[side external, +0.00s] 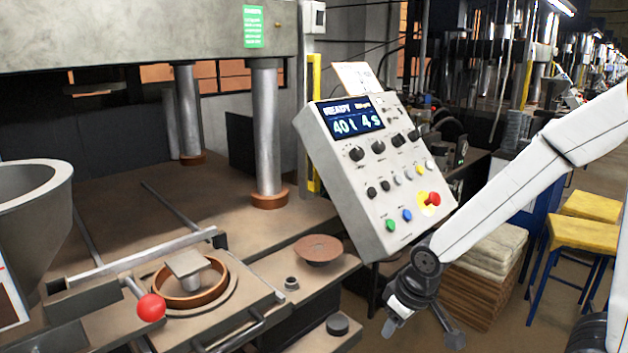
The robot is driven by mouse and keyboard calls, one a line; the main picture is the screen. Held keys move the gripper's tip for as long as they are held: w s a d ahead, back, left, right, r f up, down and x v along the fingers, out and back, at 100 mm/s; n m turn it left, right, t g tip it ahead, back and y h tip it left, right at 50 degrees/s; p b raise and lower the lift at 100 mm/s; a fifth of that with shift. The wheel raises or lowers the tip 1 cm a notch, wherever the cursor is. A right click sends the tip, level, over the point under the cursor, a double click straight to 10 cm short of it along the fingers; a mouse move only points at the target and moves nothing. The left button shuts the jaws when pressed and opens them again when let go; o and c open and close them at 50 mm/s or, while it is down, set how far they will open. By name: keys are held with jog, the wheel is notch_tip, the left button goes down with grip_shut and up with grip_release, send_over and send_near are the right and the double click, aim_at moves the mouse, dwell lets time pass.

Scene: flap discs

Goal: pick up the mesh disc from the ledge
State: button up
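My gripper (422,335) is to the right of the ledge and lower in the picture, below the control box. Its two fingers are spread apart and point downward, with nothing between them. It is well apart from the disc.
The tilted control box (372,170) stands behind the ledge, between the disc and my arm. A small metal nut-like piece (291,283) sits near the disc. A dark round weight (338,323) lies on a lower step.

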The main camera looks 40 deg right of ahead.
jog(key=w+d+m+t, duration=0.1)
jog(key=w+m+t, duration=0.4)
jog(key=w+m, duration=0.2)
jog(key=m+t+h, duration=0.1)
jog(key=m+t, duration=0.6)
jog(key=m, duration=0.4)
send_near(331, 255)
jog(key=shift+r+x, duration=0.15)
jog(key=shift+x, duration=0.65)
jog(key=shift+r+x, duration=0.1)
jog(key=shift+x, duration=0.65)
jog(key=shift+w, duration=0.25)
jog(key=shift+x, duration=2.35)
jog(key=shift+f, duration=0.15)
jog(key=shift+c, duration=0.2)
grip_shut()
jog(key=shift+s+f+g, duration=0.1)
jog(key=shift+g, duration=0.2)
